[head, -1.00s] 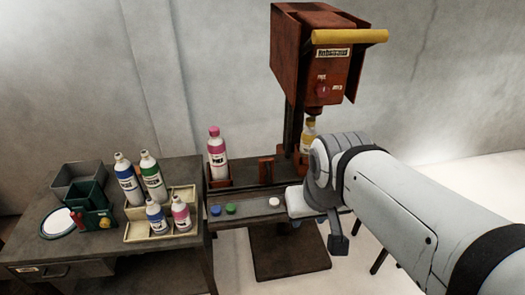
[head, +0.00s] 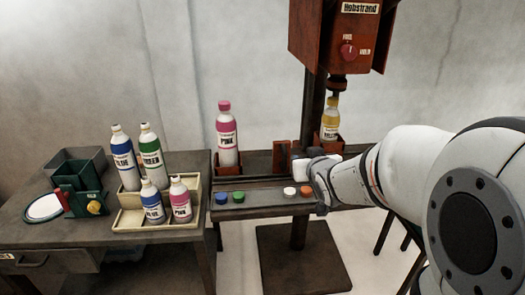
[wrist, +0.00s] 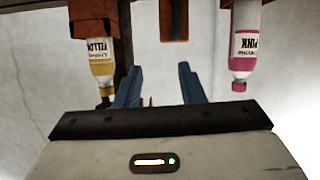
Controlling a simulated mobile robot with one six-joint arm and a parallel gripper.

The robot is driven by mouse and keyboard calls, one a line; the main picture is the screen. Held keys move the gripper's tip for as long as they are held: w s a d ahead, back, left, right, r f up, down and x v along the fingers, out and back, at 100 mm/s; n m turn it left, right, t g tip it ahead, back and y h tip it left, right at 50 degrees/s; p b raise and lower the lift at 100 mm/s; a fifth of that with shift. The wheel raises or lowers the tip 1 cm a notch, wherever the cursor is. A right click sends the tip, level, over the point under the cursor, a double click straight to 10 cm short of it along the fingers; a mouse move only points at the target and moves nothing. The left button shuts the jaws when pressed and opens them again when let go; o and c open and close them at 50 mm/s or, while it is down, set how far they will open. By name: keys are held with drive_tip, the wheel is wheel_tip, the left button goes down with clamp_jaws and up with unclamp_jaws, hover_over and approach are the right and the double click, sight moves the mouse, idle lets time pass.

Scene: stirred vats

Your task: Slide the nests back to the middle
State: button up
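The slide on the drill-like stand carries two orange-red nests. The left nest (head: 228,168) holds a tall pink-capped bottle (head: 227,140). The right nest (head: 327,141) holds a yellow bottle (head: 331,119) under the machine's spout. Between them stands an upright orange-red piece (head: 282,156), which also shows in the wrist view (wrist: 173,20). My gripper (wrist: 159,72) has its two blue fingers apart with nothing between them, pointing toward that upright piece. In the head view my wrist is just right of it, and the fingertips are hard to make out.
Blue, green, white and orange caps (head: 221,198) lie along the ledge in front. A side table at left bears a cream tray (head: 137,228) with bottles, a green box (head: 82,185) and a white disc (head: 44,208). The red machine head (head: 340,40) hangs above.

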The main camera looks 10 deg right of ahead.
sight(286, 158)
drive_tip(key=w+a+f+n+t+y+b, duration=0.1)
drive_tip(key=w+a+f+t+y+b, duration=0.15)
drive_tip(key=w+f+t+b, duration=0.35)
drive_tip(key=w, duration=0.2)
drive_tip(key=w+g, duration=0.1)
drive_tip(key=w, duration=0.1)
drive_tip(key=w+f+g+b, duration=0.1)
drive_tip(key=w, duration=0.1)
drive_tip(key=shift+w+a+y, duration=0.35)
drive_tip(key=shift+c, duration=0.5)
clamp_jaws()
